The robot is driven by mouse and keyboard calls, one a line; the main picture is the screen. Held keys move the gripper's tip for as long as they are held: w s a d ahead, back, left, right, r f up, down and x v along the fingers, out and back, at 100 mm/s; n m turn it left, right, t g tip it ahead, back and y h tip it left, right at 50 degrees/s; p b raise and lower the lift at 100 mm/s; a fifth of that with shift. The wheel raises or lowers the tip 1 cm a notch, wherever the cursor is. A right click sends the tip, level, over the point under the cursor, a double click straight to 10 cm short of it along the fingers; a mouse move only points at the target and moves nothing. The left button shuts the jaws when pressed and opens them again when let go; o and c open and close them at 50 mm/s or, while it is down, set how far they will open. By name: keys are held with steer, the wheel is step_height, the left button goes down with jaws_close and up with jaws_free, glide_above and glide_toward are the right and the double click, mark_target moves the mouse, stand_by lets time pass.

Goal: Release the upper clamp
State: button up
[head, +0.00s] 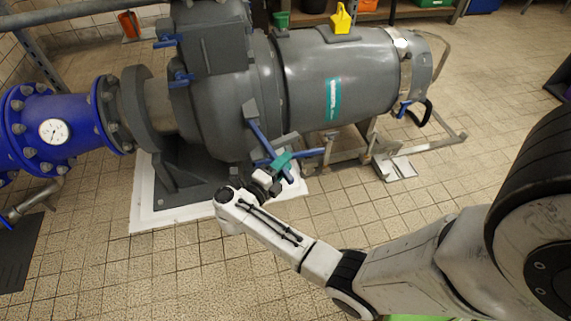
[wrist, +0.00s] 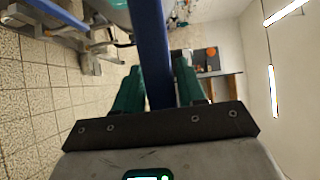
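In the head view my gripper (head: 281,161) has teal fingers and is at the blue clamp levers on the front of the grey pump housing. A long blue lever (head: 256,131) slants down from the housing to the fingers. A second blue lever (head: 308,153) runs out to the right just behind them. In the wrist view a blue bar (wrist: 150,50) passes between the two teal fingers of my gripper (wrist: 158,75), close to both. Whether the fingers press on it is unclear. I cannot tell which lever is the upper clamp's.
The grey pump (head: 335,75) fills the middle. A blue pipe with a gauge (head: 54,132) joins it at the left. More blue levers (head: 181,77) sit higher on the housing. A metal stand (head: 395,160) is under the motor. The tiled floor (head: 110,265) in front is clear.

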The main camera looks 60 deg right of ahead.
steer(key=shift+o, duration=1.2)
steer(key=shift+s, duration=0.1)
steer(key=v, duration=1)
steer(key=shift+a, duration=0.35)
